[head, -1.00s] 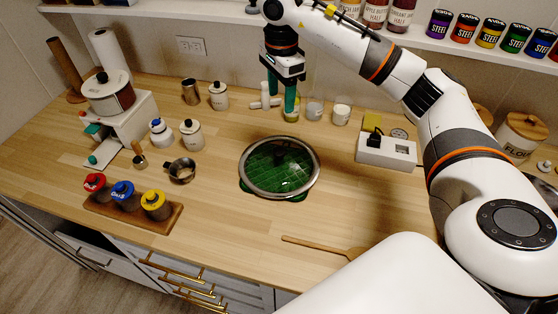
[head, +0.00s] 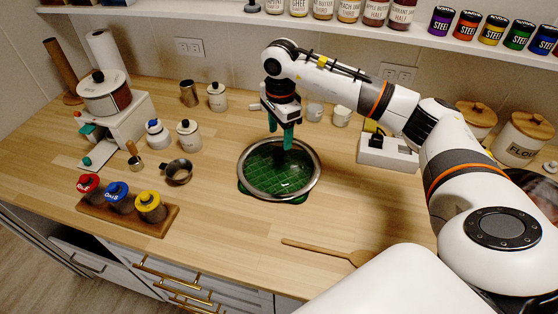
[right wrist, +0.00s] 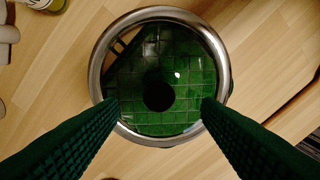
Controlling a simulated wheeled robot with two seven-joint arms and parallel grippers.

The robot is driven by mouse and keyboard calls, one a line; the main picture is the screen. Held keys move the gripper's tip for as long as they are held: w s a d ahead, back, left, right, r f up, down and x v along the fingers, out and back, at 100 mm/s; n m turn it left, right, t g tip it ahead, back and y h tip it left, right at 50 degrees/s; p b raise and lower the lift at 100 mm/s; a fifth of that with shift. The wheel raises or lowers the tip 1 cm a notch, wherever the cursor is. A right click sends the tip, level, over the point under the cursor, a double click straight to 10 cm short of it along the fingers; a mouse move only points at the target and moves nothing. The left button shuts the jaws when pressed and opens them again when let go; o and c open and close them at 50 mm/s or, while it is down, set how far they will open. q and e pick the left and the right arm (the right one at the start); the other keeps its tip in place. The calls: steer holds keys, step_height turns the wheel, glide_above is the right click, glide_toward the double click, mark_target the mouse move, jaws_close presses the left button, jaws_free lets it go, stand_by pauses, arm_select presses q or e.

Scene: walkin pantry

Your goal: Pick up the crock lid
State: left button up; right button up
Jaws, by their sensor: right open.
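The crock lid (head: 310,160) is a round glass lid with a wide steel rim and a dark knob. It lies flat on a green gridded mat (head: 242,187), which shows through the glass. In the right wrist view the lid (right wrist: 222,62) lies below the fingers, its round black knob (right wrist: 158,96) between them in the picture. My right gripper (head: 281,138) is open and empty, pointing down over the far part of the lid, near the knob. Its green fingers also frame the lid in the right wrist view (right wrist: 160,108). Contact with the knob cannot be told. My left gripper is not in view.
A wooden spoon (head: 320,250) lies in front of the lid. A small metal pitcher (head: 178,172) and a wooden rack of jars (head: 160,221) stand to the left. A white box (head: 388,154) stands at the right. The counter directly around the lid is clear.

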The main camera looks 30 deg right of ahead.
mark_target(279, 151)
steer(key=shift+a+f+p, duration=0.1)
steer(key=shift+f+p, duration=0.2)
steer(key=shift+f, duration=0.1)
step_height(279, 151, down, 4)
steer(key=shift+a+r+p, duration=0.1)
steer(key=shift+r+p, duration=0.1)
steer(key=shift+p, duration=0.6)
steer(key=shift+f, duration=0.4)
steer(key=shift+c, duration=0.5)
steer(key=shift+r, duration=0.1)
jaws_close()
